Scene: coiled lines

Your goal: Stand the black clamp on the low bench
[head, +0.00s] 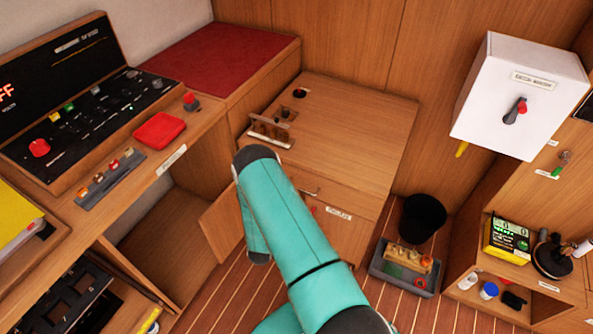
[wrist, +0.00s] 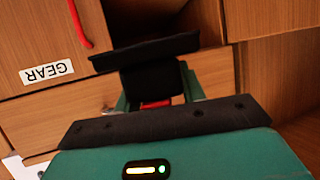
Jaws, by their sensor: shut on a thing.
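A black clamp (wrist: 145,53) shows in the wrist view as a wide dark bar over a block, with a red part below it. My gripper (wrist: 154,92) is shut on it, one finger at each side of the block. In the head view my teal arm hides both the gripper and the clamp. A low wooden surface (head: 180,235) lies below the console at left, and a red-topped seat (head: 215,60) stands behind it. I cannot tell which one is the low bench.
A wooden cabinet (head: 355,125) stands ahead; its top holds a small rack (head: 270,132) at the left edge and is otherwise mostly clear. An open cabinet door (head: 222,222) is beside my arm. A black bin (head: 422,217) and a grey tray (head: 405,268) stand on the floor.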

